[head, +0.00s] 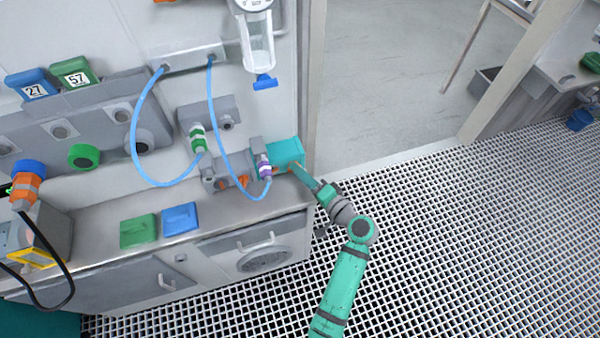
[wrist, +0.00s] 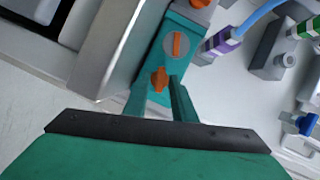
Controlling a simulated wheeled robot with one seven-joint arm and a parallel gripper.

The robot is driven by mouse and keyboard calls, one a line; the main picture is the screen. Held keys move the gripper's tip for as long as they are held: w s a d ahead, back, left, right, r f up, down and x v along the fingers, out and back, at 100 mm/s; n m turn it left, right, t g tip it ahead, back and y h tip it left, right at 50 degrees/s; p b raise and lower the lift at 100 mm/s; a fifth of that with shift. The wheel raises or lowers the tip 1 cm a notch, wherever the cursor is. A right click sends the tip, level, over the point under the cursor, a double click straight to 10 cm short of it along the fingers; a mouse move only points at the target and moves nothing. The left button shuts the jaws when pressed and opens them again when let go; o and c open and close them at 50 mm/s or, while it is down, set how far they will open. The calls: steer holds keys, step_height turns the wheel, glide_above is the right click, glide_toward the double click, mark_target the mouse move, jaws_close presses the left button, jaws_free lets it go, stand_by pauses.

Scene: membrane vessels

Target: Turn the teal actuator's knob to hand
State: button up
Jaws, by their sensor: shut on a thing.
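The teal actuator (head: 286,152) sits at the right end of the bench, against the grey wall unit. In the wrist view its teal face (wrist: 181,22) carries a round grey dial with an orange bar (wrist: 177,44). Below the dial is a small orange knob (wrist: 160,78). My gripper (wrist: 160,88) has its two teal fingers on either side of this knob and is shut on it. In the head view my gripper (head: 298,168) reaches the actuator from the right; the knob is mostly hidden there. I cannot read any marking beside the knob.
A purple-banded connector (head: 263,166) with a blue hose stands close left of the actuator. A green-banded connector (head: 197,138) is farther left. Green (head: 138,231) and blue (head: 180,218) blocks lie on the bench. The grated floor (head: 450,230) to the right is clear.

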steer(key=n+h, duration=0.1)
steer(key=n, duration=0.2)
steer(key=n+h, duration=0.1)
steer(key=n, duration=0.1)
steer(key=shift+a+r+g+h, duration=0.15)
steer(key=shift+r+g+h, duration=0.15)
steer(key=shift+r, duration=0.05)
steer(key=n+h, duration=0.3)
steer(key=n, duration=0.1)
steer(key=shift+s+a+r, duration=0.1)
steer(key=shift+a+r, duration=0.05)
steer(key=shift+a, duration=0.1)
steer(key=shift+c, duration=0.2)
steer(key=o, duration=0.7)
steer(key=v, duration=1)
steer(key=shift+s, duration=0.45)
steer(key=shift+d, duration=0.1)
